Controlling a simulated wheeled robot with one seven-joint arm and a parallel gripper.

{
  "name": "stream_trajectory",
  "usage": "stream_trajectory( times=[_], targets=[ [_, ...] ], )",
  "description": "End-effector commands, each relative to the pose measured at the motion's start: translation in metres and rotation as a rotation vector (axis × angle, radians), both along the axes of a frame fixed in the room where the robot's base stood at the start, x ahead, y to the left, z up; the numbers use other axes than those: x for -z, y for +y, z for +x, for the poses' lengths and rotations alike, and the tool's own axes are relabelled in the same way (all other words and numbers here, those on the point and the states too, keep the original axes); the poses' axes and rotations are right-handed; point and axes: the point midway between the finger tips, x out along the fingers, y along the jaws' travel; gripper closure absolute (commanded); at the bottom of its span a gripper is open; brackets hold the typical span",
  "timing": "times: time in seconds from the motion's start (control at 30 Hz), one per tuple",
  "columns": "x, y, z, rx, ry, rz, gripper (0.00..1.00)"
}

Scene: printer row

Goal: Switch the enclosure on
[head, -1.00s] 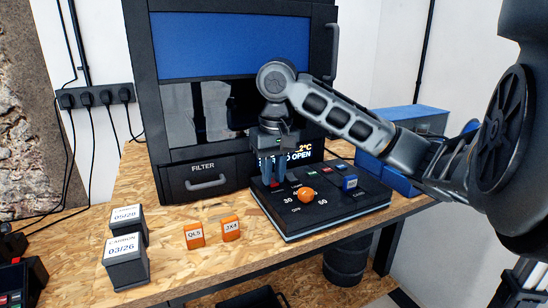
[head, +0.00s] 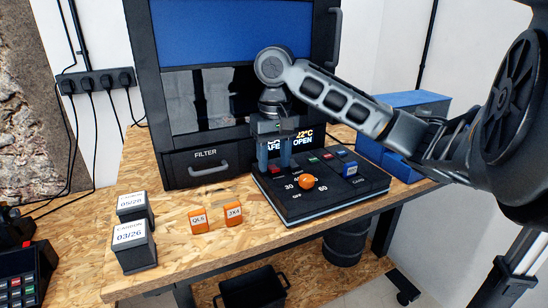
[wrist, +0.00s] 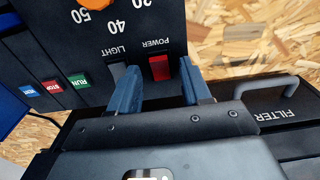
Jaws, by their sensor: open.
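The enclosure (head: 160,110) is a tall dark cabinet with a blue upper panel and a grey see-through front. Its sloping black control panel (head: 335,202) stands in front of it on the bench. In the wrist view the red POWER switch (wrist: 159,67) lies just beyond and between my fingertips, beside a grey LIGHT switch (wrist: 117,72) near the left finger. I cannot tell the POWER switch's position. My gripper (head: 274,168) points down over the panel's left end, its jaws open and empty; it also shows in the wrist view (wrist: 160,85). Whether it touches the panel is unclear.
The FILTER drawer handle (head: 208,169) is near my gripper.

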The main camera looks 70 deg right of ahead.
Motion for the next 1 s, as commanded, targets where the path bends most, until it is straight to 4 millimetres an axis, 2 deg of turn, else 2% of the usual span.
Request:
stream_trajectory(
  times=[0.13, 0.23, 0.5, 0.63, 0.8, 1.0],
  targets=[
    [-0.002, 0.000, 0.000, 0.000, 0.001, -0.001, 0.52],
    [-0.011, 0.000, 0.000, 0.000, -0.001, -0.002, 0.52],
    [-0.054, 0.001, -0.001, -0.001, 0.000, -0.003, 0.52],
    [-0.069, 0.001, -0.001, 0.000, 0.000, -0.003, 0.52],
    [-0.078, 0.002, -0.001, 0.001, 0.000, 0.000, 0.52],
    [-0.078, 0.002, -0.001, 0.000, 0.000, 0.000, 0.52]
  ],
)
